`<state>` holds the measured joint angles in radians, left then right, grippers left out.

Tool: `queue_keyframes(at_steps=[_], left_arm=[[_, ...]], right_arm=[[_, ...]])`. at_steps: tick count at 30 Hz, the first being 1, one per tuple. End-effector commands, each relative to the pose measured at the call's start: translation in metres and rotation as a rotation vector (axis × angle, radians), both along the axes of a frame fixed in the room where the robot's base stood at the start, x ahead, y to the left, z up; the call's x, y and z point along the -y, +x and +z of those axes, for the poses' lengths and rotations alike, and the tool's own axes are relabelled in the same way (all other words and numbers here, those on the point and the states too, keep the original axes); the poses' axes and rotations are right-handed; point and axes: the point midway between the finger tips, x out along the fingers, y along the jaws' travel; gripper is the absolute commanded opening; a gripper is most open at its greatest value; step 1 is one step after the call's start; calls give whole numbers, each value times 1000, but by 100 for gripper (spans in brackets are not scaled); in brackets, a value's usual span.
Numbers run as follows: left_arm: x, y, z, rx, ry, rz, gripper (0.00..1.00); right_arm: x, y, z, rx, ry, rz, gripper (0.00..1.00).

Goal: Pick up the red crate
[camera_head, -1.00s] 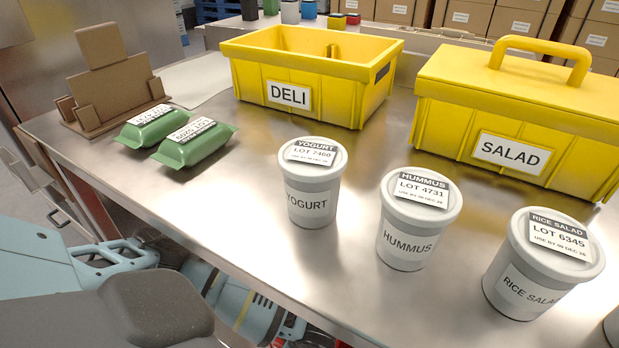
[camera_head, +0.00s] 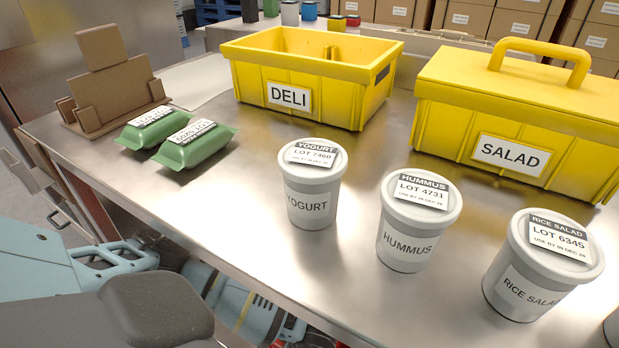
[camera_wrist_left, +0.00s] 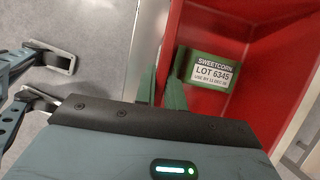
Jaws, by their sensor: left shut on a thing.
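The red crate (camera_wrist_left: 245,45) fills the upper right of the left wrist view. A green packet labelled SWEETCORN (camera_wrist_left: 207,72) lies inside it. My left gripper (camera_wrist_left: 161,88) is shut on the crate's near left wall, with one green finger on each side of it. The crate's far end is out of the picture. In the head view the crate is mostly hidden below the table's front edge. My right gripper is not identifiable in either view.
The steel table (camera_head: 250,205) holds yellow DELI (camera_head: 330,105) and SALAD (camera_head: 450,120) crates, several white tubs, two green packets (camera_head: 195,148) and a cardboard stand (camera_head: 105,75). Bare grey floor (camera_wrist_left: 100,25) shows left of the red crate.

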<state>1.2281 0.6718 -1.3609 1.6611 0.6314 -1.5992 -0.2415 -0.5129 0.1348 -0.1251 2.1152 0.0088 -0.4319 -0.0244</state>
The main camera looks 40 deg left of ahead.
Motion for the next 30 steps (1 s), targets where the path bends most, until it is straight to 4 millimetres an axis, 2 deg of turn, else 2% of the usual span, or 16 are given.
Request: queue_keyframes(at_steps=[17, 29, 30], left_arm=[[1, -1, 2, -4, -2, -2, 0], [1, 1, 39, 2, -3, 0, 0], [6, -1, 38, -1, -4, -1, 0]], right_arm=[[0, 8, 3, 17, 1, 0, 36], [-2, 11, 20, 31, 1, 2, 36], [-2, 10, 20, 29, 2, 3, 36]])
